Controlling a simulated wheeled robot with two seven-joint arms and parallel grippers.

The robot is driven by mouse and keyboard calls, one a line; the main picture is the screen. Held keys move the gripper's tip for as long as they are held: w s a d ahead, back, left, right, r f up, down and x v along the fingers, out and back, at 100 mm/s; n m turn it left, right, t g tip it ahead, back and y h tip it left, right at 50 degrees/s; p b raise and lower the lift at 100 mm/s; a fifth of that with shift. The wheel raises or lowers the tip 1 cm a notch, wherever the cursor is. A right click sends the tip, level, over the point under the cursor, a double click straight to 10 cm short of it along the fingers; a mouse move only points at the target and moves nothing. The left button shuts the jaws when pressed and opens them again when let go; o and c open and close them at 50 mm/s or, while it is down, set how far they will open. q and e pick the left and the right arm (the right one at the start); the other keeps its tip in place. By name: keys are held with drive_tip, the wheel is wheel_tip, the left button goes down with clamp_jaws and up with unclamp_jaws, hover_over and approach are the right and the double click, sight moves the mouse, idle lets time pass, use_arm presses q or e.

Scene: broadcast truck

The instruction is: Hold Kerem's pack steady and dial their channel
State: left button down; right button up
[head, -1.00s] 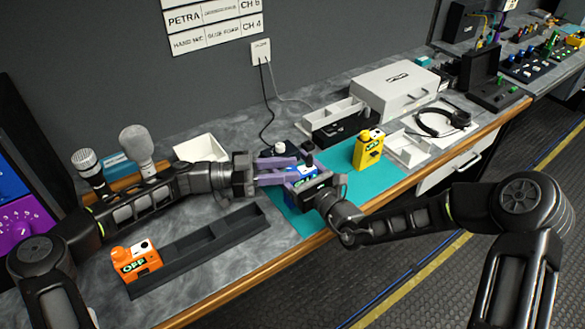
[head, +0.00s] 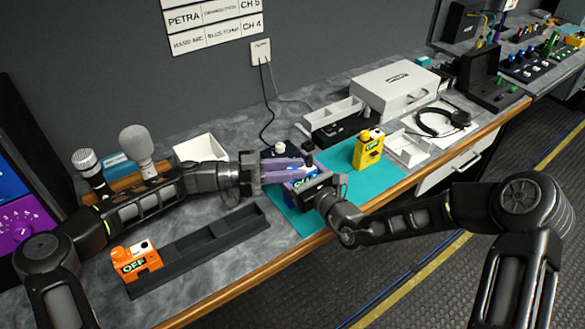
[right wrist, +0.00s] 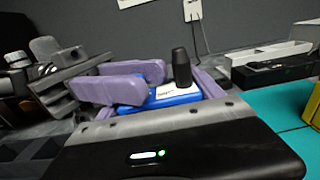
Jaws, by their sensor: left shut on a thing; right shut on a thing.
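A blue pack (head: 293,184) stands on the teal mat (head: 294,221), mostly hidden between my two grippers. The right wrist view shows its blue top (right wrist: 172,97) with a white label too small to read and an upright black stub (right wrist: 182,68). My left gripper (head: 303,170) reaches in from the left, its purple fingers shut on the pack's upper part; they also show in the right wrist view (right wrist: 150,80). My right gripper (head: 303,187) is shut on the pack from the front right. Its fingertips are partly hidden. The wall sign (head: 215,18) shows PETRA and CH 4 rows.
A yellow pack (head: 369,150) stands right of the grippers. An orange pack (head: 139,261) reading OFF sits at the left end of a dark tray (head: 213,246). Microphones (head: 136,143) stand at left. White trays, a case (head: 397,88) and a headset (head: 441,121) lie at right.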

use_arm(q)
drive_tip(key=m+g, duration=0.2)
drive_tip(key=g, duration=0.1)
drive_tip(key=shift+w+g, duration=0.1)
drive_tip(key=shift+g, duration=0.2)
drive_tip(key=shift+m+g, duration=0.5)
drive_tip(key=shift+g, duration=0.1)
drive_tip(key=c, duration=1.5)
unclamp_jaws()
drive_tip(key=shift+n+t, duration=0.3)
drive_tip(key=shift+t, duration=0.2)
